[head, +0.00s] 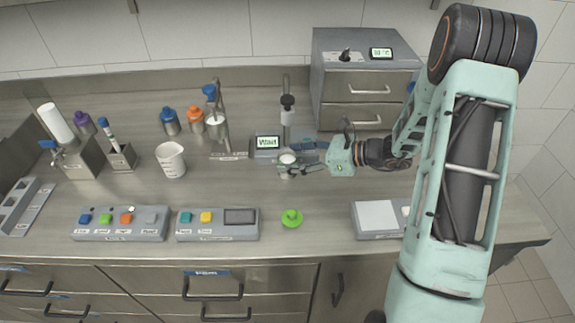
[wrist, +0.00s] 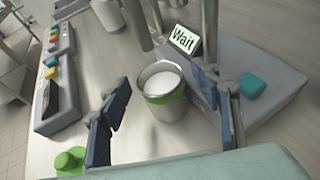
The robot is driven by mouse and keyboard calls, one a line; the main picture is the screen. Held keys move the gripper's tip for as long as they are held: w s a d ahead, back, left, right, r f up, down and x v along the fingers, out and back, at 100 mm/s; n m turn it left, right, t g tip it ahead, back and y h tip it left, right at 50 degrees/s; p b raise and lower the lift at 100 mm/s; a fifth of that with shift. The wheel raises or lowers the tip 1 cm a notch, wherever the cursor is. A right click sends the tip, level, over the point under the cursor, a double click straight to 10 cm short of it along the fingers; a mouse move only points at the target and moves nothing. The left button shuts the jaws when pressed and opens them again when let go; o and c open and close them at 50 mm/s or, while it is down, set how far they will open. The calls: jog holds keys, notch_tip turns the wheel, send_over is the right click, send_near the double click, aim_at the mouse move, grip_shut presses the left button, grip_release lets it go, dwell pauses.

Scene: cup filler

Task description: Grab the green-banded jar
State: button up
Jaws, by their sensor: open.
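The green-banded jar (wrist: 165,108) is a metal cup with an open top and white contents. It stands upright on the counter beside the filler base in the wrist view. In the head view the jar (head: 287,171) is partly hidden by my gripper (head: 296,158). In the wrist view my gripper (wrist: 161,88) is open, with one blue-padded finger on each side of the jar. Gaps show between both fingers and the jar, so neither visibly touches it.
The filler's display (head: 268,142) reads "Wait". Its grey base (wrist: 262,95) with a teal button lies close to the right finger. A green lid (head: 292,218) lies on the counter in front. Button panels (head: 218,236) line the front edge, and a white beaker (head: 171,160) stands left.

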jog(key=c, duration=1.4)
jog(key=shift+o, duration=0.2)
